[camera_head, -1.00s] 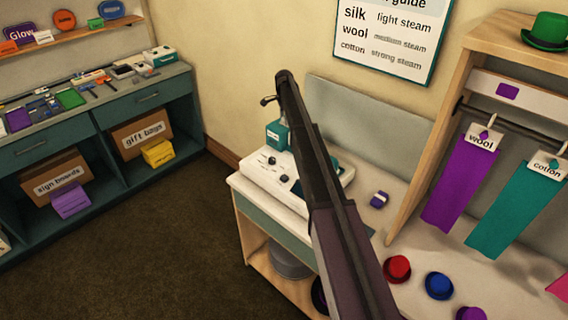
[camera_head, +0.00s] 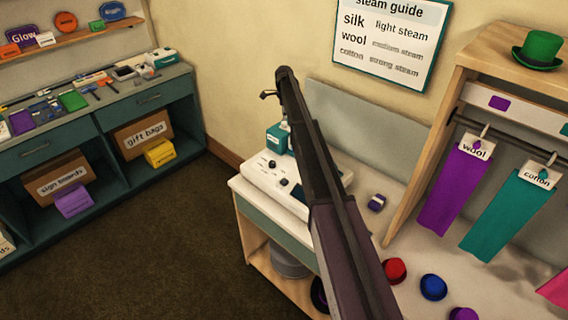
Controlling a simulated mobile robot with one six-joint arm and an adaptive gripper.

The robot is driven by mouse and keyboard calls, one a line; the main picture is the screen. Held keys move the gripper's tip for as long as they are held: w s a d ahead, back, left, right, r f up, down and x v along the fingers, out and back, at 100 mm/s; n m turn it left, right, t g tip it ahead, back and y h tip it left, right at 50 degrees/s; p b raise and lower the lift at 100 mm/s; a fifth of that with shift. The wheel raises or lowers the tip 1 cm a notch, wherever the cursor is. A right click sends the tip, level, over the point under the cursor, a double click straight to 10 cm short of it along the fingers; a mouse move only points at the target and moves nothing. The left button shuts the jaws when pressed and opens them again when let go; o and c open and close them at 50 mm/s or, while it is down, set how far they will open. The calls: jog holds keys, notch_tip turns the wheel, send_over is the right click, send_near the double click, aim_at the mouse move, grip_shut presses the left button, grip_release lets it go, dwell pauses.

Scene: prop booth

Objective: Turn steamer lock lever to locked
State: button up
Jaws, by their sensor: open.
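The steamer (camera_head: 262,181) is a white box with dark knobs on its top. It stands at the left end of the worktable in the head view. A teal tank (camera_head: 276,140) stands at its back. My arm crosses in front and hides part of the steamer's right side. I cannot make out the lock lever or its position. My gripper (camera_head: 268,94) shows only as a small dark tip at the far end of the arm, in front of the wall above the tank. It is open and I see nothing held in it.
On the worktable (camera_head: 408,225) are a small purple block (camera_head: 376,203) and red (camera_head: 395,270), blue (camera_head: 433,287) and purple (camera_head: 463,314) hats. A wooden rack (camera_head: 415,175) with hanging cloths stands at right. Dark shelving (camera_head: 105,122) lines the left. The floor (camera_head: 150,240) between is clear.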

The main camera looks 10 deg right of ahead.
jog(key=shift+r+p, duration=4.5)
jog(key=shift+r, duration=0.35)
jog(key=s+a+f+n+t+h+b, duration=0.1)
jog(key=s+f+n+t+h+b, duration=0.1)
jog(key=s+f+n+b, duration=0.3)
jog(key=s+a+f+n+t+h+b, duration=0.2)
jog(key=s+f+n+b, duration=0.4)
jog(key=s+b, duration=0.4)
jog(key=s+a+f+n+t+h+b, duration=0.1)
jog(key=s+f+n+t+h+b, duration=0.1)
jog(key=s+f+n+b, duration=0.4)
jog(key=shift+s+a+f+n+b, duration=0.1)
jog(key=shift+s+a+n+b, duration=0.1)
jog(key=shift+s+n+b, duration=0.35)
jog(key=shift+s+a+f+n+b, duration=0.15)
jog(key=shift+s+n, duration=0.1)
jog(key=shift+s, duration=0.5)
jog(key=shift+s+a+f+n+t+b, duration=0.2)
jog(key=shift+s+n+t+b, duration=0.2)
jog(key=shift+s+n+b, duration=0.3)
jog(key=s+f+g+y, duration=0.2)
jog(key=s+g+y, duration=0.1)
jog(key=s, duration=1.1)
jog(key=s+f+g+y, duration=0.3)
jog(key=s, duration=1.2)
jog(key=shift+f+g, duration=0.3)
jog(key=shift+g, duration=0.1)
